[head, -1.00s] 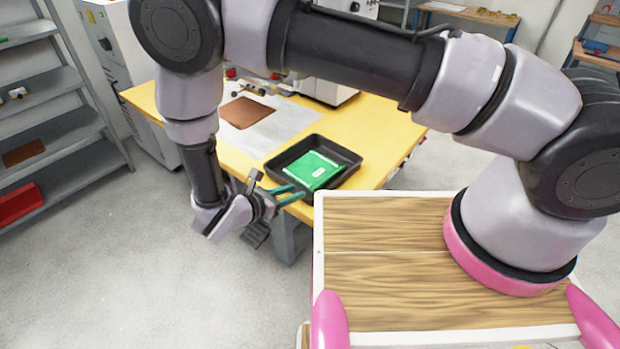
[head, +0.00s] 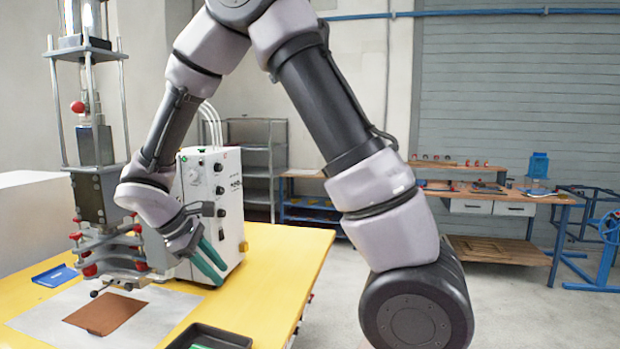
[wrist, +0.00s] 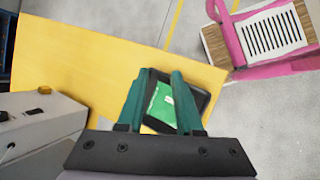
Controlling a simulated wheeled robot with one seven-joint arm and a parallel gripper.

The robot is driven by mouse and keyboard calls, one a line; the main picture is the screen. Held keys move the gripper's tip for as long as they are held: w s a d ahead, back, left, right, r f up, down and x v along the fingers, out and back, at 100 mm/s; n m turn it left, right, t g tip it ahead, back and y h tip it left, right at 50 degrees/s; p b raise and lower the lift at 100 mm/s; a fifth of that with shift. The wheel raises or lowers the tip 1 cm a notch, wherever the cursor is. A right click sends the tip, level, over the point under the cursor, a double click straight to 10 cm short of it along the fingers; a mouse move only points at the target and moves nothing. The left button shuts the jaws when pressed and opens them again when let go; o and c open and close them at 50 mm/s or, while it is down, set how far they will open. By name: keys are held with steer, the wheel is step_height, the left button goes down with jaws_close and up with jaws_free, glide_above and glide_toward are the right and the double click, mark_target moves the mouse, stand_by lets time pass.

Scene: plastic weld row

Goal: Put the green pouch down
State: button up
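The green pouch (wrist: 162,104) lies flat in a black tray (wrist: 203,98) on the yellow table, as the wrist view shows. In the head view only a sliver of the pouch shows at the bottom edge, inside the tray (head: 212,335). My gripper (head: 218,274) has teal fingers and is above the table, higher than the tray. In the wrist view my gripper (wrist: 160,82) has its fingers spread apart, with the pouch seen below between them. Nothing is held, and the pouch is apart from the fingers.
A brown sheet (head: 104,312) lies on a pale mat left of the tray. A welding press (head: 95,170) stands behind it, and a white control box (head: 212,200) is close behind my gripper. A blue tray (head: 56,276) lies at the left. The table's right side (head: 285,255) is bare.

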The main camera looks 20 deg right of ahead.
steer(key=s+d+r+m+t+y, duration=0.3)
steer(key=d+r+m, duration=0.5)
steer(key=r, duration=0.4)
steer(key=s+d+r+m+t+y, duration=0.3)
steer(key=s+d+r+m+y, duration=0.2)
steer(key=d+r, duration=0.5)
steer(key=s+r+m, duration=0.1)
steer(key=s+m, duration=0.1)
steer(key=m, duration=0.1)
steer(key=shift+s+r+m, duration=0.3)
steer(key=shift+s+r, duration=0.05)
